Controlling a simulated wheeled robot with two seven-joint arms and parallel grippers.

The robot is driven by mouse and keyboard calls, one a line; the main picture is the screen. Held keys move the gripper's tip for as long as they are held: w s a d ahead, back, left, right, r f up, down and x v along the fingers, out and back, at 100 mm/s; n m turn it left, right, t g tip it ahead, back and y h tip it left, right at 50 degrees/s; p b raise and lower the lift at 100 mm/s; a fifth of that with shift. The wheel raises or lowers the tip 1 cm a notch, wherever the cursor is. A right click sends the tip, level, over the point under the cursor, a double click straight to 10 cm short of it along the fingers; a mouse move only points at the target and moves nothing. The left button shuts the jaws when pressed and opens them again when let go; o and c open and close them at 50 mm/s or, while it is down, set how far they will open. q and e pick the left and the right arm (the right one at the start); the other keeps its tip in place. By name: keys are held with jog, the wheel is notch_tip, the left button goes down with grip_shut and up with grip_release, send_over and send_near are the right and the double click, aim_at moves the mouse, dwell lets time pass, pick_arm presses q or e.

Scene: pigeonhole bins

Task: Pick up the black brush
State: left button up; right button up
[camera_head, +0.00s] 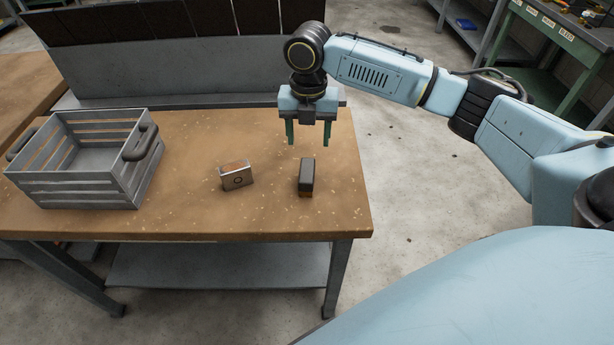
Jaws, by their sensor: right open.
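The black brush (307,172) stands on the wooden table toward its right end. It is a small dark block with a brownish strip along its lower edge. My right gripper (308,141) hangs above and slightly behind the brush, its two green fingers pointing down. The fingers are apart, with nothing between them, and do not appear to touch the brush. My left gripper is not in the head view.
A small silver and orange box (236,176) stands left of the brush. A grey slatted crate (77,190) with dark handles sits at the table's left. The table (200,219) is bare between them. A row of dark bins (150,20) stands behind.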

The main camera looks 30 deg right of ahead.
aim_at(307, 170)
notch_tip(307, 170, down, 6)
jog(key=shift+f+b, duration=0.25)
jog(key=shift+b, duration=0.05)
jog(key=shift+s+a+f+b, duration=0.15)
jog(key=shift+a+f, duration=0.05)
jog(key=shift+f, duration=1.15)
jog(key=shift+s+a+f+b, duration=0.1)
jog(key=shift+a+f+b, duration=0.05)
jog(key=shift+f, duration=1.15)
jog(key=c, duration=1.1)
notch_tip(307, 170, up, 10)
jog(key=shift+r+p, duration=0.1)
jog(key=shift+p, duration=0.55)
